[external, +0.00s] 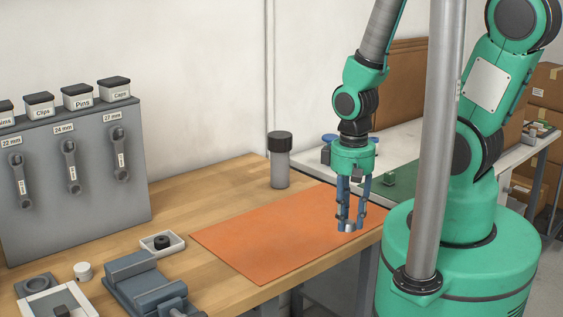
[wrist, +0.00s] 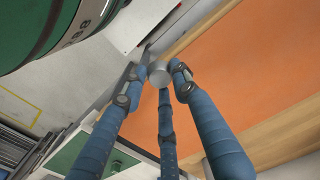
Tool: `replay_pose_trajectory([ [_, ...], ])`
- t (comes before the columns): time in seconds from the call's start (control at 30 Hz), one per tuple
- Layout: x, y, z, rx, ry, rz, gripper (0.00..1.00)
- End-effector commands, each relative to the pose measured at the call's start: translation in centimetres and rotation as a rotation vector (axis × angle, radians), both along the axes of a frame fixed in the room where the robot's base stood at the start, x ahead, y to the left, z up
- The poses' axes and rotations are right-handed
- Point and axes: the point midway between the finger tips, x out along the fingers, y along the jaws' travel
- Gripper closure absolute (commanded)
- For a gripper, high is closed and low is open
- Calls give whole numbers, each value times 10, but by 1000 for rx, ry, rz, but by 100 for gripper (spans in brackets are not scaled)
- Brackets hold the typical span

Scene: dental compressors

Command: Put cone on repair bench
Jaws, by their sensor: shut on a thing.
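My gripper (external: 350,222) hangs downward near the right end of the wooden repair bench (external: 215,191). Its blue fingers are shut on a small grey piece (external: 349,226), which looks like the cone. In the wrist view the piece (wrist: 158,74) shows as a round grey face between the fingertips of my gripper (wrist: 157,76); its tapered shape cannot be made out.
A grey lidded canister (external: 280,162) stands behind the mat. A vise (external: 145,284), a small tray with a black part (external: 162,243) and a white cylinder (external: 83,271) sit at the front left. A tool panel (external: 75,175) stands at the left. The orange mat (external: 270,234) is bare.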

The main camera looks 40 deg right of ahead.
Motion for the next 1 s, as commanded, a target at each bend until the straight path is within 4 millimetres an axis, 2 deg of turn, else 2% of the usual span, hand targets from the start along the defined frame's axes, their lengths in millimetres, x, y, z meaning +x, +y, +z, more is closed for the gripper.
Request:
replay_pose_trajectory([
  [0.37,-2,0,0,0,0,0,100],
  [0.57,9,1,-1,0,-1,0,100],
  [0.77,39,4,-5,0,1,0,100],
  [1.0,87,10,-10,0,0,0,100],
])
